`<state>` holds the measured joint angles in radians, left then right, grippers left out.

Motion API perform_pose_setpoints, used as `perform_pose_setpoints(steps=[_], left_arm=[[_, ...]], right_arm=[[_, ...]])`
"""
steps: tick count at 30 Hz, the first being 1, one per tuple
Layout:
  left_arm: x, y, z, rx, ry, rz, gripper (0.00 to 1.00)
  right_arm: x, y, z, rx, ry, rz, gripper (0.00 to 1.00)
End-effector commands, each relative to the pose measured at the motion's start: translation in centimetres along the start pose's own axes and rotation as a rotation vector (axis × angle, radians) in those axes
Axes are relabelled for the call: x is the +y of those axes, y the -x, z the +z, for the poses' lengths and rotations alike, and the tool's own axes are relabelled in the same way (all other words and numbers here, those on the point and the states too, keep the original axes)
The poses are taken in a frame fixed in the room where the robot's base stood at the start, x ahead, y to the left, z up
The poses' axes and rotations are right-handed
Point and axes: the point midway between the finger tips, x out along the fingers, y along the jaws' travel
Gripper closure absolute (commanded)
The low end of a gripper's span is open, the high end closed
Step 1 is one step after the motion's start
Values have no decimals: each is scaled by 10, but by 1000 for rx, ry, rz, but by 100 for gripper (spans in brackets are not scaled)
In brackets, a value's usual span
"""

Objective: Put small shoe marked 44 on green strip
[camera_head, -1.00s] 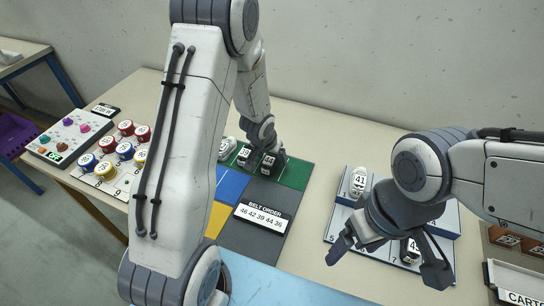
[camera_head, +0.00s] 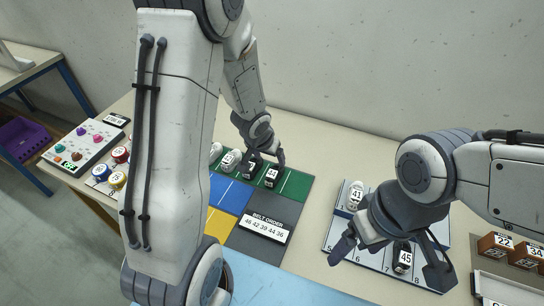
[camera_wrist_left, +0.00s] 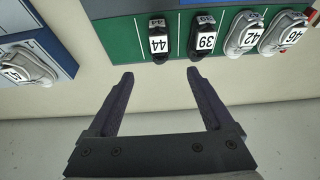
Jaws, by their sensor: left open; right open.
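The small dark shoe marked 44 (camera_head: 272,176) stands on the green strip (camera_head: 296,185); it also shows in the left wrist view (camera_wrist_left: 158,40). The dark shoe marked 39 (camera_head: 251,168) stands beside it, left of it in the head view. My left gripper (camera_head: 266,156) is open at the back edge of the strip. In the left wrist view its two fingers (camera_wrist_left: 159,78) are empty and apart from the shoes, with bare table between them. My right gripper (camera_head: 392,262) is open above the grey rack at the right, near the shoe marked 45 (camera_head: 403,257).
Light shoes marked 42 (camera_wrist_left: 245,35) and 46 (camera_wrist_left: 283,32) stand further along the strip. A shoe marked 41 (camera_head: 356,194) is on the rack (camera_head: 372,258). The belt order sign (camera_head: 264,227) lies on the dark mat.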

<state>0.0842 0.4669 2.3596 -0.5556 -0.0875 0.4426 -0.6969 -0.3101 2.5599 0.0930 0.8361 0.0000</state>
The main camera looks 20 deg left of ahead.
Motion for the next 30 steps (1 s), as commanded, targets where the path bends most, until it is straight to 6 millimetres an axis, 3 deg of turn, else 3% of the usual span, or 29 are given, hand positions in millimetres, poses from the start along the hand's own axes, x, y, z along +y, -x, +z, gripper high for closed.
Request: perform_pose_setpoints(steps=[4,8,12,15,18,23,30], left_arm=[[15,21,-1,-9,-40,-10,15],[59,65,11,-54,-147,-19,15],[115,129,56,-146,-300,22,15],[143,169,98,-219,-407,82,15],[159,200,135,-284,-497,143,15],[169,224,167,-343,-570,199,15],[169,226,170,-352,-577,204,15]], right_arm=[[0,4,0,0,0,0,17],[0,3,0,0,0,0,17],[0,3,0,0,0,0,17],[0,3,0,0,0,0,17],[0,3,0,0,0,0,17],[0,3,0,0,0,0,17],[0,3,0,0,0,0,17]])
